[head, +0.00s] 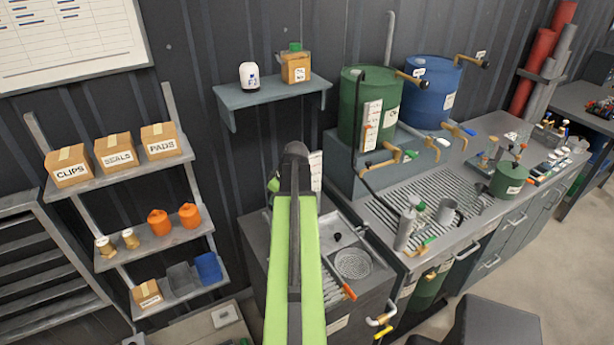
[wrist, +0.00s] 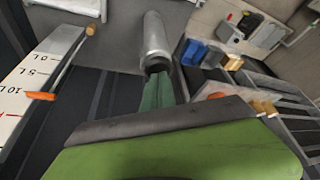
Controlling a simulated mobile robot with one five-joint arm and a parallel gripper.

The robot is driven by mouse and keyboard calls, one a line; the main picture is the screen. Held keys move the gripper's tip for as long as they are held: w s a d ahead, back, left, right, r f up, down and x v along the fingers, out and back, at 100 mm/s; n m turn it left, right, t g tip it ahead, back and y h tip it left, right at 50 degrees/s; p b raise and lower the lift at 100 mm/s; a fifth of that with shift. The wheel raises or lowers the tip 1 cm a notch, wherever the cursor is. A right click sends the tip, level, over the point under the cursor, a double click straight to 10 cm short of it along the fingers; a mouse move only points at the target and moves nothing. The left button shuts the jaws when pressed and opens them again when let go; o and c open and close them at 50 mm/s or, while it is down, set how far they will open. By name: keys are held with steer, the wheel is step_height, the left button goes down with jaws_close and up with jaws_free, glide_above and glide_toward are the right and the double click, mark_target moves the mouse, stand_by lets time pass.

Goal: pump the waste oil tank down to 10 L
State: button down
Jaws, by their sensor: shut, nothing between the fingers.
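In the wrist view a white scale (wrist: 38,78) with red marks stands at the left. Its orange pointer (wrist: 41,96) lies near the 10 L mark; the exact reading is unclear. A white panel (head: 316,168) beside my arm in the head view may be this scale. In the head view my arm hides the cylinder. A green drum (head: 357,95) with its own white gauge (head: 371,125) stands right; which tank holds waste oil is unclear.
A blue drum (head: 432,88) stands beside the green one above a grated bench (head: 425,200). A wall shelf (head: 272,92) is above my arm. The left rack (head: 115,185) holds boxes and bins. A dark stool (head: 490,325) stands at the bottom right.

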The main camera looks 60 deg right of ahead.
steer(key=shift+r+p, duration=3.15)
steer(key=shift+f, duration=0.15)
steer(key=shift+f+b, duration=3.2)
steer(key=shift+b, duration=0.15)
steer(key=shift+r+p, duration=3.25)
steer(key=shift+r, duration=0.05)
step_height(320, 180, up, 6)
steer(key=p, duration=0.6)
